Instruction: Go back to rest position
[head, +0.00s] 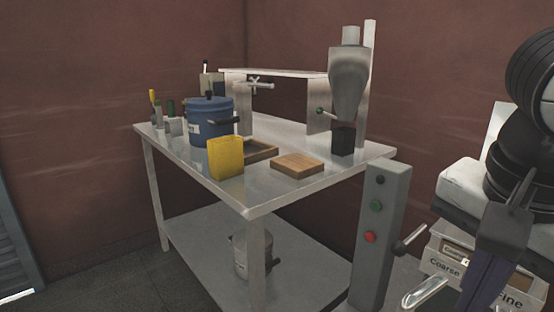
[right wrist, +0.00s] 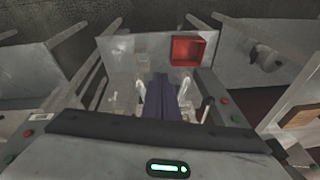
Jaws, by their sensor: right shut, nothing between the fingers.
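My right gripper (head: 484,290) hangs at the lower right of the head view, its dark fingers pointing down and its black arm above it. In the right wrist view the gripper (right wrist: 160,82) shows its dark fingers together, with nothing between them. It is in front of and to the right of the metal table (head: 280,192), apart from it. My left gripper is not in view.
On the table stand a blue bucket (head: 208,125), yellow container (head: 226,158), wooden block (head: 297,166) and powder filler (head: 348,85) over a black cup (head: 343,141). A grey button post (head: 380,235) and labelled boxes (head: 447,250) are near my right gripper. A red tray (right wrist: 187,50) shows in the wrist view.

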